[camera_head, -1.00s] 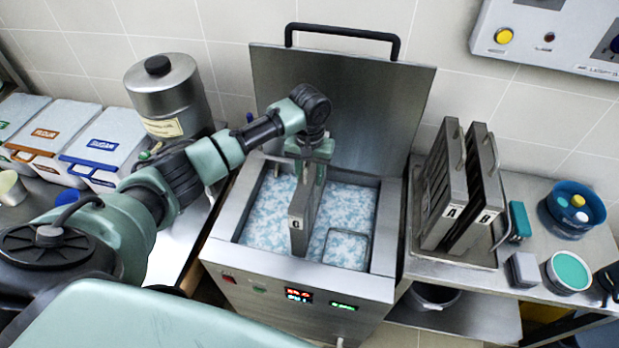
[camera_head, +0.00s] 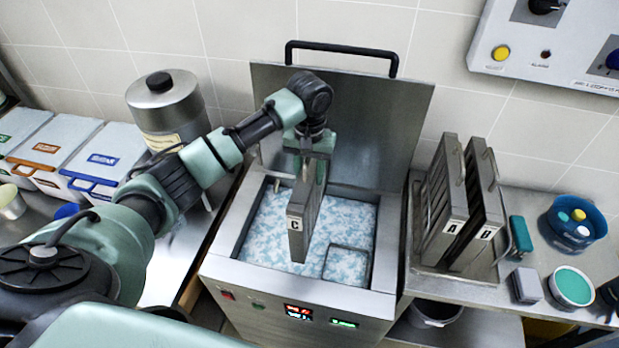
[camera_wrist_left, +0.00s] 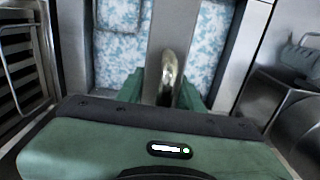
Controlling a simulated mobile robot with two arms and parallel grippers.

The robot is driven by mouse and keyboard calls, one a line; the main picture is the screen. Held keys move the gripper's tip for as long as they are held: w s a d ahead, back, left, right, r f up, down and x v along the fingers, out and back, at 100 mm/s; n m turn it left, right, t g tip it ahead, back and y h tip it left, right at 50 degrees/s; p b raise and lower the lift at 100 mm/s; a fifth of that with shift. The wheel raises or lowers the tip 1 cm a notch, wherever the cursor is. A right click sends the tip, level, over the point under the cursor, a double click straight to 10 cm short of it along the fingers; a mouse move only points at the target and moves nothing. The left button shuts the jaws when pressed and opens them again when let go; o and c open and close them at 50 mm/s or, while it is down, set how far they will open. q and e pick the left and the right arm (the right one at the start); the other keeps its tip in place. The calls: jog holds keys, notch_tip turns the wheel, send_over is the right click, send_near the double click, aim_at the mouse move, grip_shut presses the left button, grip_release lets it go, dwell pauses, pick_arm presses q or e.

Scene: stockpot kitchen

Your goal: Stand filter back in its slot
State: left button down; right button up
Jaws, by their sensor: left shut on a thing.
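The filter labelled C (camera_head: 308,215) is a flat grey metal panel, held roughly upright above the open tank (camera_head: 218,240) of blue-and-white mottled contents. My left gripper (camera_head: 310,150) is shut on its handle, at the panel's top; in the left wrist view the handle (camera_wrist_left: 168,72) sits between the green fingers. I cannot tell whether the filter's lower edge clears the contents. Filters A (camera_head: 440,200) and B (camera_head: 485,205) stand tilted side by side in a metal rack tray (camera_head: 462,273) right of the tank. The slots themselves are hard to make out. My right gripper is not in view.
The raised tank lid (camera_head: 385,115) stands behind the arm. A small basket frame (camera_head: 347,264) sits at the tank's front right. A teal block (camera_head: 520,234), grey block (camera_head: 527,285), teal-topped tub (camera_head: 572,286) and blue bowl (camera_head: 575,232) stand right of the rack.

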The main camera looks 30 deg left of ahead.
aim_at(309, 168)
pick_arm(q)
jog(key=shift+r, duration=1.8)
jog(key=shift+r, duration=0.5)
